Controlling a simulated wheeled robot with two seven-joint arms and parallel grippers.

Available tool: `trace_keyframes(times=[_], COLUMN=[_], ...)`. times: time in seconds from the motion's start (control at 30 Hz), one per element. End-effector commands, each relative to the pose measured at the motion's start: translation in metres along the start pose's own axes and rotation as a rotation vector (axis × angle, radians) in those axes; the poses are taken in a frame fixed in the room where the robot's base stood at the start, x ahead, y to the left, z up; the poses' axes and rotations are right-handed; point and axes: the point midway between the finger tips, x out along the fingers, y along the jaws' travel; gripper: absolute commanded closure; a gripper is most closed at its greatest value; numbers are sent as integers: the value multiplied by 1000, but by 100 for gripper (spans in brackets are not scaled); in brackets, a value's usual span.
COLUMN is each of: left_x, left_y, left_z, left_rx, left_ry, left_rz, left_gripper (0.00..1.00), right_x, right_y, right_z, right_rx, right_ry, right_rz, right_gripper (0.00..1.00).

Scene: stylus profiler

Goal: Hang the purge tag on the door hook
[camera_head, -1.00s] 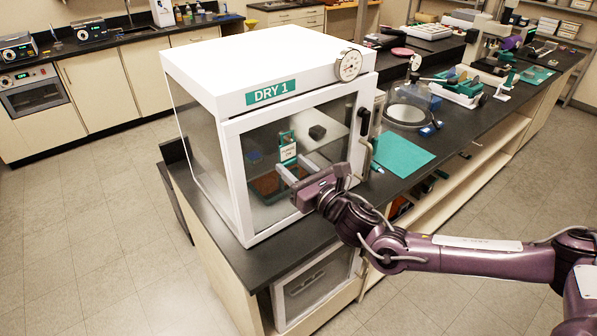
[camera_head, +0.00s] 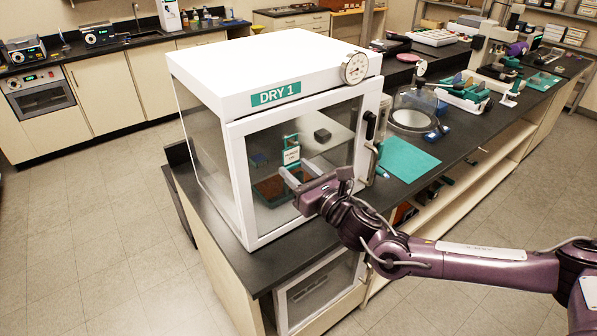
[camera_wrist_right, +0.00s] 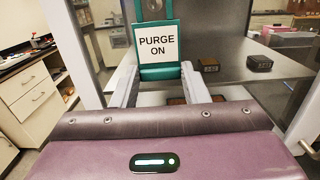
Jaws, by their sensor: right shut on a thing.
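The purge tag (camera_head: 291,156) is a teal plate with a white label; it reads "PURGE ON" in the right wrist view (camera_wrist_right: 157,44). My right gripper (camera_head: 284,174) is shut on the tag's lower teal part, between the two pale fingers (camera_wrist_right: 160,74). The tag is upright in front of the glass door (camera_head: 325,140) of the white cabinet marked DRY 1 (camera_head: 275,60). A small metal piece (camera_wrist_right: 152,6) shows at the tag's top in the wrist view; I cannot tell whether it is the hook or whether the tag is on it. My left gripper is out of view.
A round gauge (camera_head: 355,67) sits at the cabinet's top front corner. On the dark bench to the right are a teal mat (camera_head: 407,158) and a round glass vessel (camera_head: 411,117). The floor in front is clear.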

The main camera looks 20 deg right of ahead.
Motion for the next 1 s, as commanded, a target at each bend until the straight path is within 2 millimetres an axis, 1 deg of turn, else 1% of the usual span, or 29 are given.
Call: trace_keyframes(times=[0.13,0.4,0.43,0.6,0.8,0.83,1.0], left_x=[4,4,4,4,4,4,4], left_y=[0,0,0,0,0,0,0], left_z=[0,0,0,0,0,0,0], left_rx=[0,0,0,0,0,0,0], left_ry=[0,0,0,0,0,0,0], left_rz=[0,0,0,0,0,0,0], left_gripper=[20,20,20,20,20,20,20], right_x=[0,0,0,0,0,0,0], right_y=[0,0,0,0,0,0,0], right_z=[-3,-3,-3,-3,-3,-3,-3], right_rx=[0,0,0,0,0,0,0], right_ry=[0,0,0,0,0,0,0], right_rz=[0,0,0,0,0,0,0], right_gripper=[100,100,57,34,34,38,38])
